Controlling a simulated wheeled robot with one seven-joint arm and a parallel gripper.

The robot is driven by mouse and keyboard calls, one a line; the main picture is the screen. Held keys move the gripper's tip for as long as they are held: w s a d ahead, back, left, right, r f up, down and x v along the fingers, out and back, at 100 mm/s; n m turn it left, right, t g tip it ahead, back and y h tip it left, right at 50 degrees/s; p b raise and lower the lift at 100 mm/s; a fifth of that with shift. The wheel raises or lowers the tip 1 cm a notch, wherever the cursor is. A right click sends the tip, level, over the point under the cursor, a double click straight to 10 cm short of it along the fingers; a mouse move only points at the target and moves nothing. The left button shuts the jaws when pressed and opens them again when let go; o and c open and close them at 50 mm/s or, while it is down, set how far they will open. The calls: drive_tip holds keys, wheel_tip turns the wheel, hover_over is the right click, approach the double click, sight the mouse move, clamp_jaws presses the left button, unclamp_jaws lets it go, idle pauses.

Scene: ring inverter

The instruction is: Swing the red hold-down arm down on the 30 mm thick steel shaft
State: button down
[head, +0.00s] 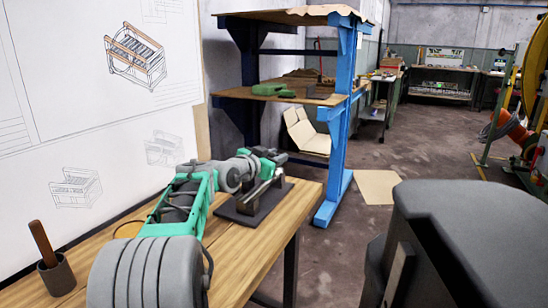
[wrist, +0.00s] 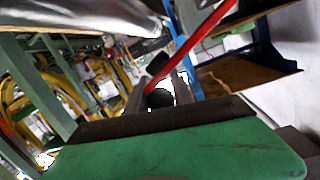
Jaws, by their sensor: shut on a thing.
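A bright steel shaft (head: 262,190) lies on a dark fixture base (head: 240,214) at the far end of the wooden bench. My gripper (head: 274,162), green and dark, is just above the fixture. The wrist view shows a large silver cylinder, which looks like the shaft (wrist: 85,12), along the top left. A red bar, which looks like the hold-down arm (wrist: 205,35), slants through its upper middle, with dark parts at its lower end. A green finger with a dark pad fills the bottom. My gripper is shut, apparently on the red arm; the contact itself is hidden.
The wooden bench (head: 240,270) also bears a dark cup (head: 57,276) with a wooden handle at the left. A blue-framed shelf (head: 335,130) stands behind the fixture. A wall with drawings is on the left. Open floor (head: 385,160) lies right of the shelf.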

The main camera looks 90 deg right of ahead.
drive_tip(key=c, duration=1.1)
unclamp_jaws()
drive_tip(key=shift+s, duration=0.1)
drive_tip(key=p+v, duration=0.1)
drive_tip(key=v, duration=0.6)
drive_tip(key=shift+w+a+r+p, duration=0.1)
drive_tip(key=shift+w+a+p, duration=0.1)
drive_tip(key=shift+w+p, duration=0.2)
drive_tip(key=shift+s+a, duration=0.1)
drive_tip(key=shift+a, duration=0.1)
